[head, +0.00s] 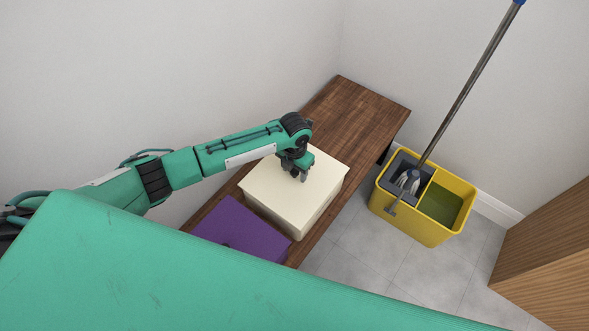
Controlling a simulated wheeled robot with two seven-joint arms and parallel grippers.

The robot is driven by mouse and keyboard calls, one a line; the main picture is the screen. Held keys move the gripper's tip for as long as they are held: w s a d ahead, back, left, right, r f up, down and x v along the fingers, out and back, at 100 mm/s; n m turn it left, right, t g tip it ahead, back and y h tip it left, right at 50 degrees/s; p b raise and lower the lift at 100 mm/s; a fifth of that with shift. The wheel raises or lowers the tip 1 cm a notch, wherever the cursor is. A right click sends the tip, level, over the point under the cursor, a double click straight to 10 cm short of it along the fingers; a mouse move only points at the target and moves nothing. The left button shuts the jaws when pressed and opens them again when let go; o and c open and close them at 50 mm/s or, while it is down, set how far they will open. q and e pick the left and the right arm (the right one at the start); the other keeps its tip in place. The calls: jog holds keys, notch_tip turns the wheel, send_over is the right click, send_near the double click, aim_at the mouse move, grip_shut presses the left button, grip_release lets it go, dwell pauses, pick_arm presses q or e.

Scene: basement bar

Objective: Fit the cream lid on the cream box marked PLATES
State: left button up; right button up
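A cream box (314,224) stands on the wooden bench, with a cream lid (275,190) over its top. The lid looks level and lined up with the box, but I cannot tell whether it is fully seated. No PLATES marking shows from this side. My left gripper (299,175) reaches in from the left and points down at the middle of the lid, at or very near its surface. Its fingertips are small and dark, so whether they grip a knob there is unclear. My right gripper is not in view.
A purple box (240,231) stands close beside the cream box, nearer me. The wooden bench (358,112) is bare at its far end, with walls behind. A yellow mop bucket (421,224) with a mop (466,90) stands on the floor at right, near a wooden cabinet (548,262).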

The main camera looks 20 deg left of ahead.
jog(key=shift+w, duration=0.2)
pick_arm(q)
jog(key=shift+r, duration=0.15)
notch_tip(320, 180, up, 14)
jog(key=shift+f+p, duration=0.25)
jog(key=shift+p, duration=0.15)
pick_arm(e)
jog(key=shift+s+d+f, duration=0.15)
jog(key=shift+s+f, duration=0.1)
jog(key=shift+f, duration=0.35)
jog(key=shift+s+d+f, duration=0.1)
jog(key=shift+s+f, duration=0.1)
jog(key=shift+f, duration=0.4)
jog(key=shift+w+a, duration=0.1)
